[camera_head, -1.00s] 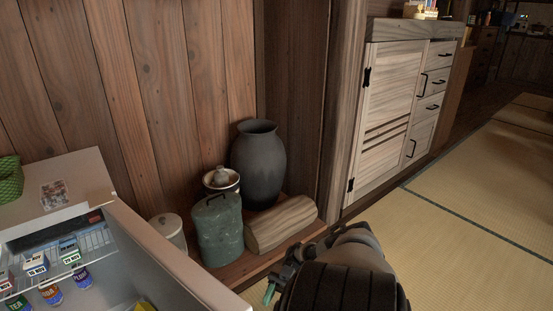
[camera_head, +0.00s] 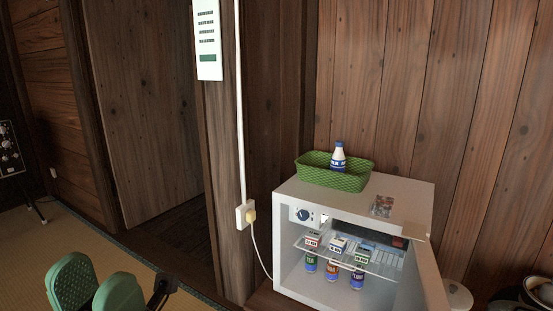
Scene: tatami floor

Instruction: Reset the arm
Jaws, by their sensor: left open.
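My left gripper (camera_head: 95,287) shows at the bottom left of the head view, with two green finger pads a little apart. It is open, and nothing shows between the pads. It is in front of the tatami floor (camera_head: 30,265), well to the left of the small white fridge (camera_head: 292,192). The rest of my left arm is mostly out of the picture. My right gripper is not in view.
The fridge door (camera_head: 430,275) stands open at its right, with cartons and cans inside. A green basket (camera_head: 315,172) with a bottle (camera_head: 338,157) sits on top. A wooden post (camera_head: 222,150) and power cord are left of it. Pots stand at the bottom right.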

